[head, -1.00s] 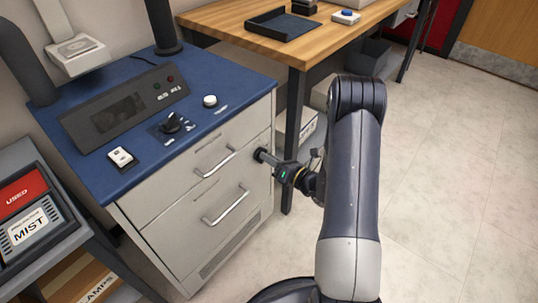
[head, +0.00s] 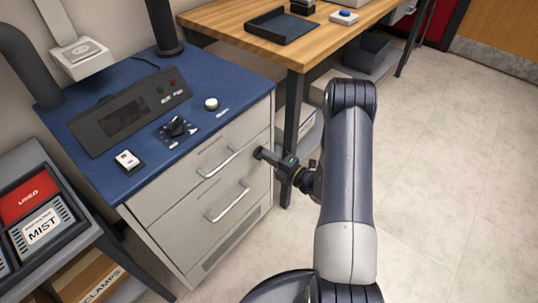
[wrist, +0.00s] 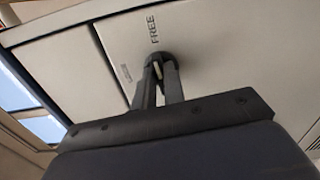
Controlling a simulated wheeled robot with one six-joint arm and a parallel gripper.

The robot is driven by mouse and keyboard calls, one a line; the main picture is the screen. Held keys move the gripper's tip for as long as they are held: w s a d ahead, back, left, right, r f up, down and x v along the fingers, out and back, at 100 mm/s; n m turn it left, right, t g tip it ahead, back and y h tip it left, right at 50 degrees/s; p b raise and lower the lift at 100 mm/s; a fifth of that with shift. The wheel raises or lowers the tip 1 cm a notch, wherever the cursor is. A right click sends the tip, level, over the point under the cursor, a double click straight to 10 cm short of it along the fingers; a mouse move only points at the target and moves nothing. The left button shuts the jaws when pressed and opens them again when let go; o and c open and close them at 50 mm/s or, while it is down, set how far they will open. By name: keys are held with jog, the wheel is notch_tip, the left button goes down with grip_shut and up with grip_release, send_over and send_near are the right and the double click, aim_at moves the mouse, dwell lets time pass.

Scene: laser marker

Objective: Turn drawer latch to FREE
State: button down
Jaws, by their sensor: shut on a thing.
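The drawer latch (head: 258,153) is a small dark round knob at the right end of the upper drawer front (head: 205,165). It also shows in the wrist view (wrist: 160,57), partly hidden by my fingers. My gripper (head: 267,157) is at the latch, its two fingers closed around the knob; the fingertips also show in the wrist view (wrist: 158,75). A pale mark shows between the fingers. The word FREE (wrist: 152,28) is printed beyond the knob, and a second, smaller label (wrist: 126,73), too blurred to read, lies to its left.
The grey cabinet has two bar handles (head: 229,203) left of my gripper. Its blue top (head: 75,133) carries a control panel (head: 130,110) and knobs. A wooden bench (head: 235,25) stands behind. Open floor (head: 450,170) lies to the right.

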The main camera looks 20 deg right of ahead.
jog(key=shift+m, duration=0.6)
jog(key=c, duration=1.5)
grip_release()
jog(key=shift+s, duration=0.1)
jog(key=p+v, duration=0.1)
jog(key=v, duration=0.9)
jog(key=shift+s+d, duration=0.2)
jog(key=shift+s, duration=0.05)
jog(key=shift+w, duration=0.1)
